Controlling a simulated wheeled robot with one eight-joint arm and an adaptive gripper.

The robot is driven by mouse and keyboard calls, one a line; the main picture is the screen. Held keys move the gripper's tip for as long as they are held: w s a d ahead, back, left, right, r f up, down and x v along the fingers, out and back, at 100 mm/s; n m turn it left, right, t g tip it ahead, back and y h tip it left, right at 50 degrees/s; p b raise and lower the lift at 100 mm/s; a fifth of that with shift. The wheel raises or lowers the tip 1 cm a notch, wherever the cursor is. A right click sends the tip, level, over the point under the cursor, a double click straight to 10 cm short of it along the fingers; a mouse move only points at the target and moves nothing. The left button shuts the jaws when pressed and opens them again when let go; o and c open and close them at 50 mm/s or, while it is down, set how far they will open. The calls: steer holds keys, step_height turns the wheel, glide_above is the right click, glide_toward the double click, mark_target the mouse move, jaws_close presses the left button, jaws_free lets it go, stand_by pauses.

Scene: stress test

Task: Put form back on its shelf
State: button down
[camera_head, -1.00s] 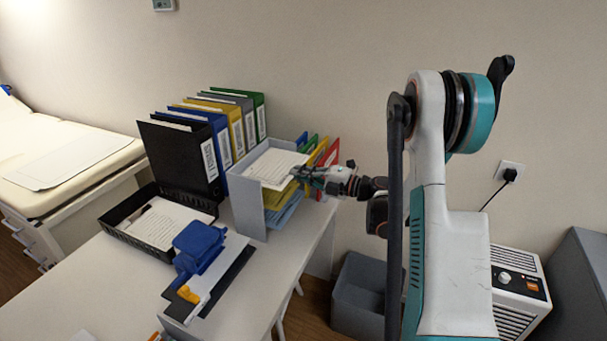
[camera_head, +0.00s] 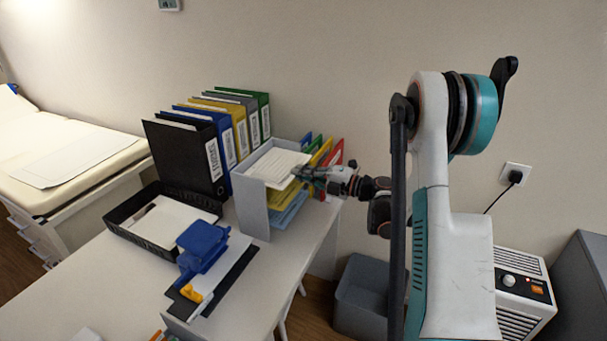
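The form, a white printed sheet (camera_head: 272,167), lies at the top level of the grey shelf unit (camera_head: 252,207) on the desk. My gripper (camera_head: 305,174) is at the right front edge of this sheet, reaching in from the right. Its fingertips are small and overlap the sheet's edge, so I cannot tell whether they are shut on it. Yellow and blue sheets (camera_head: 289,207) show on the lower levels of the unit.
Several binders (camera_head: 187,158) stand behind and left of the unit. A black tray (camera_head: 150,230) with paper and a blue hole punch (camera_head: 202,247) are on the desk (camera_head: 95,285). Coloured folders (camera_head: 331,155) stand behind my gripper. A grey bin (camera_head: 360,300) is on the floor.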

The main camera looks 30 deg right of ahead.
steer(key=shift+w+a, duration=0.2)
steer(key=shift+w, duration=0.05)
stand_by(0.3)
steer(key=c, duration=2.3)
jaws_free()
steer(key=o, duration=0.6)
steer(key=v, duration=1.2)
